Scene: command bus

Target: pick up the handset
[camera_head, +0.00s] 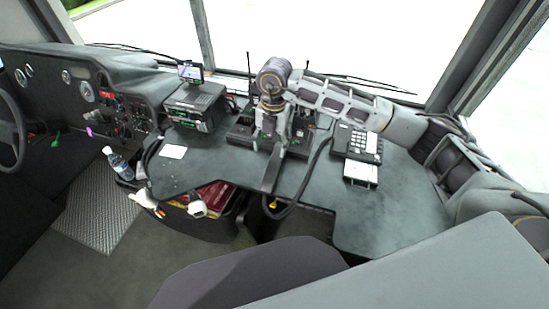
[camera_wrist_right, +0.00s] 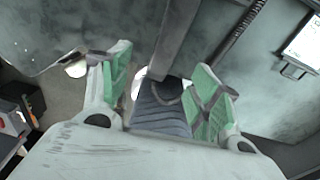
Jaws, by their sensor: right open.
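A long dark grey bar, which looks like the handset (camera_head: 270,172), lies at the front edge of the dark dashboard, left of the phone base. In the right wrist view the handset (camera_wrist_right: 178,45) runs from the top edge down to between the fingers. My right gripper (camera_head: 271,140) reaches in from the right and points down over the handset's far end. In the right wrist view its green-padded fingers (camera_wrist_right: 162,92) stand apart, one on each side. I cannot tell whether either finger touches it. My left gripper is not in view.
A keypad phone base (camera_head: 357,143) and a small white-topped box (camera_head: 361,173) sit to the right. A black cord (camera_head: 312,175) loops beside the handset. A radio unit with a screen (camera_head: 195,103) and a white card (camera_head: 173,151) are left.

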